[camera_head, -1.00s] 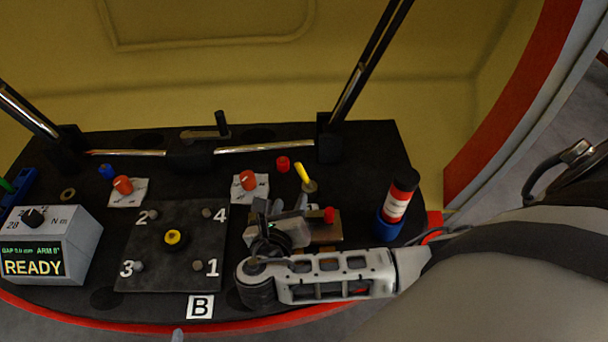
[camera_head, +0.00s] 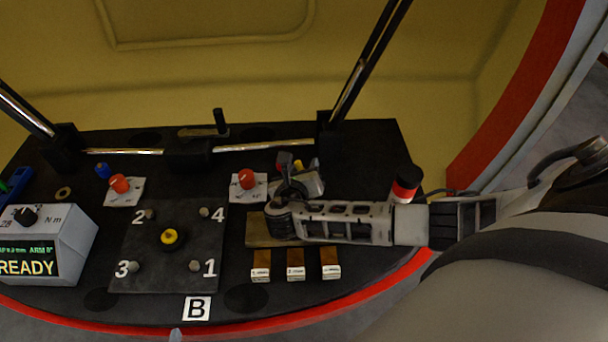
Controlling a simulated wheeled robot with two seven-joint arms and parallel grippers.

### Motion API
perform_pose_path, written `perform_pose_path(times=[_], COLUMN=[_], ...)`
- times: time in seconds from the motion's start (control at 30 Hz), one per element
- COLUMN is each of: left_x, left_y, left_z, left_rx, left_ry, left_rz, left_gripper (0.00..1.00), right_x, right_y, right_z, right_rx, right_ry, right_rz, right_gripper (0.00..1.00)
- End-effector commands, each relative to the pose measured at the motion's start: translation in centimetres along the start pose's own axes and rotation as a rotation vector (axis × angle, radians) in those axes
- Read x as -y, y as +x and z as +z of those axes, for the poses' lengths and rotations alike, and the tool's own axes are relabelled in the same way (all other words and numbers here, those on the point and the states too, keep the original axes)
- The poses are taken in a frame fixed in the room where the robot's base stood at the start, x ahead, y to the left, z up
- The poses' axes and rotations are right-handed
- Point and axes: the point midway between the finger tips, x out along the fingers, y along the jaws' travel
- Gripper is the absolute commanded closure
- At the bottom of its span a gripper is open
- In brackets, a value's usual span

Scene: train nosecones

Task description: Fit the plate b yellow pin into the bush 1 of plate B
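Plate B (camera_head: 147,279) is a dark square plate with a yellow-topped knob (camera_head: 169,237) at its middle and numbered grey bushes near its corners. Bush 1 (camera_head: 195,265) is at the near right corner, beside the white number 1. The yellow pin (camera_head: 314,163) is partly hidden behind my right gripper (camera_head: 303,177), with only bits of yellow showing. My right gripper is at the pin, but its fingers are dark and small, so I cannot tell whether they are open or touch it. My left gripper is not in view.
A brown board (camera_head: 259,230) lies under my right arm, with three small brown-and-white blocks (camera_head: 296,265) in front. A red-and-black cylinder (camera_head: 404,188) stands at the right. A READY display box (camera_head: 55,237) is at the left.

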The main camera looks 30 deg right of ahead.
Motion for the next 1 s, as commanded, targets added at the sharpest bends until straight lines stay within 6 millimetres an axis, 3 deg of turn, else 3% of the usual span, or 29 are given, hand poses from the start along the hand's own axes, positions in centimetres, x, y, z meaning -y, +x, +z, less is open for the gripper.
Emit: perform_pose_path(times=[0.3,0.43,0.8,1.0], left_x=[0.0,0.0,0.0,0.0], left_y=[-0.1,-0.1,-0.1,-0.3], left_z=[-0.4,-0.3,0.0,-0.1], left_rx=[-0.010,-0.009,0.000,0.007], left_ry=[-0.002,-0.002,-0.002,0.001], left_rz=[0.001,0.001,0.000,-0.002], left_gripper=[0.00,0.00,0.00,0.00], right_x=[0.0,0.0,0.1,0.8], right_y=[0.6,0.6,0.5,0.0], right_z=[0.0,0.0,0.2,1.6], right_rx=[-0.001,0.000,0.000,0.001], right_ry=[0.001,0.001,0.001,0.002], right_rz=[0.001,0.001,0.001,0.001], right_gripper=[0.63,0.99,1.00,1.00])
